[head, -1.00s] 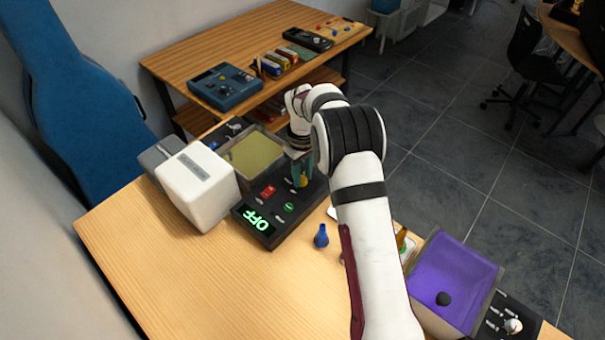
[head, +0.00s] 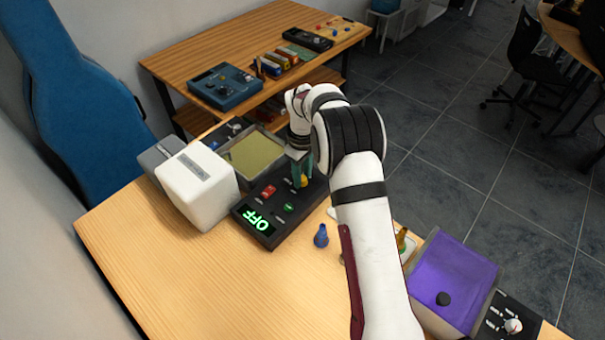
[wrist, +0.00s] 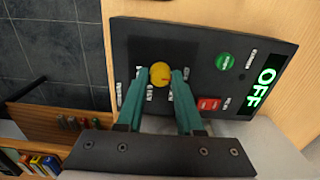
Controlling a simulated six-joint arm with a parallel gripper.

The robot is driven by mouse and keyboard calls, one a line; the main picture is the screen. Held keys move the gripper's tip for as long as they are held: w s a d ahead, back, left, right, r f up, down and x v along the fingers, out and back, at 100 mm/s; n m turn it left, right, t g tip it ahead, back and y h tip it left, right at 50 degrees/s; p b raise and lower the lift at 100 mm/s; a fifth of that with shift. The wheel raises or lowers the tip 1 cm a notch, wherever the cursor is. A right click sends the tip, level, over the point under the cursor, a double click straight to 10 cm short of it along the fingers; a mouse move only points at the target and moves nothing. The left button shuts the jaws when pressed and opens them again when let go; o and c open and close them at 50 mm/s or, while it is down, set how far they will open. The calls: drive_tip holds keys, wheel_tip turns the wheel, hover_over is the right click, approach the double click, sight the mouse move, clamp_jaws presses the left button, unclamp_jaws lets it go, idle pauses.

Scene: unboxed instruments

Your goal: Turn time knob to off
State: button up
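The yellow knob (wrist: 160,74) sits on a dark instrument panel (wrist: 206,50) and also shows in the head view (head: 304,181). I cannot read its label. The green display (wrist: 264,88) reads OFF, in the head view as well (head: 256,220). My gripper (wrist: 160,76) has its two teal fingers on either side of the knob, with the tips close to its sides. Whether they press on it or stand slightly apart is unclear. In the head view my gripper (head: 301,168) points down over the panel's far end, and my arm hides part of that area.
A red button (head: 268,192) and a green button (head: 289,208) are near the knob. A white box (head: 197,185) stands left of the panel, and an open tray (head: 232,160) behind. A blue piece (head: 321,236) stands to the right. The front of the table is clear.

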drive_tip(key=o, duration=0.3)
wheel_tip(320, 180, up, 16)
idle(0.3)
drive_tip(key=shift+f, duration=0.1)
drive_tip(key=s+d+r+m, duration=0.2)
drive_tip(key=s+r+m, duration=0.35)
drive_tip(key=s, duration=0.55)
drive_tip(key=s+f+m+y, duration=0.1)
drive_tip(key=s+m, duration=0.3)
drive_tip(key=s, duration=0.9)
drive_tip(key=s+d+f+m, duration=0.1)
drive_tip(key=s+f+m, duration=0.2)
drive_tip(key=s, duration=1)
drive_tip(key=shift+s+f+m+y, duration=0.15)
drive_tip(key=shift+f+m+y, duration=0.2)
drive_tip(key=shift+m, duration=0.8)
